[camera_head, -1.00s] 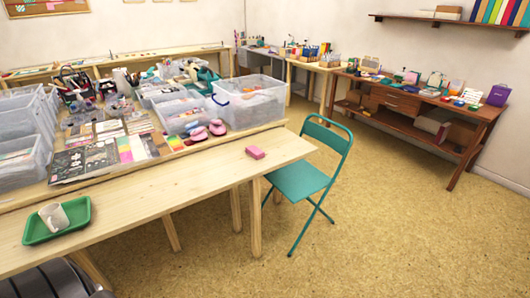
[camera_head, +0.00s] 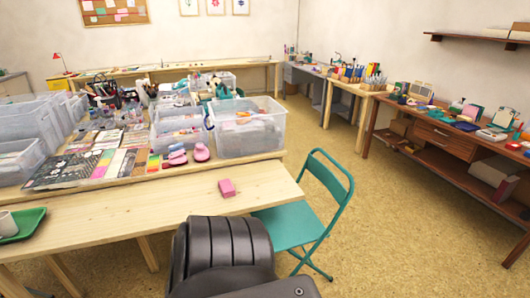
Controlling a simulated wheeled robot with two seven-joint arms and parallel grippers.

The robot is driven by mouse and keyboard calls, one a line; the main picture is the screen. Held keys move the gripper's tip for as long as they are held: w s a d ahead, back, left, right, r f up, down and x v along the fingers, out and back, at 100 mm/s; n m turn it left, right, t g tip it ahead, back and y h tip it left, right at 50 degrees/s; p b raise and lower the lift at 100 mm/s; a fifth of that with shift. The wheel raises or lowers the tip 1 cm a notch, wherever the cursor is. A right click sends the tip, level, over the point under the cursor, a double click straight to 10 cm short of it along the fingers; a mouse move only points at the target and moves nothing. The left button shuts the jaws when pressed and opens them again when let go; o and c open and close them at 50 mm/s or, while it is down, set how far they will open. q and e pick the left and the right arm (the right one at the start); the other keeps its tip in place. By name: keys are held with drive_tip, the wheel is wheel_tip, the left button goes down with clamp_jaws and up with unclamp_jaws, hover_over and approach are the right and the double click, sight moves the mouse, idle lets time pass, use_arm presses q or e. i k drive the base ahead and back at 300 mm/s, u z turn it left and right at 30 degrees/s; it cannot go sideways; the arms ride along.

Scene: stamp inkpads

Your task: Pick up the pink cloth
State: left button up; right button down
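The pink cloth (camera_head: 227,188) looks like a small, thick folded block. It lies on the bare front strip of the light wooden table (camera_head: 130,222), near the table's right end. Neither gripper shows in the head view. A dark ribbed part, which looks like one of my own arm links, rises from the bottom edge just below the cloth and does not cover it.
A teal folding chair (camera_head: 298,215) stands close to the table's right end. A large clear bin (camera_head: 247,135) and pink stampers (camera_head: 201,152) sit behind the cloth. A green tray (camera_head: 22,226) with a white cup (camera_head: 7,224) is at the left. Floor right of the chair is clear.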

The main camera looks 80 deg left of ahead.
sight(227, 189)
drive_tip(key=u, duration=0.25)
drive_tip(key=i, duration=0.9)
drive_tip(key=u, duration=1.4)
drive_tip(key=i, duration=0.75)
drive_tip(key=u, duration=0.8)
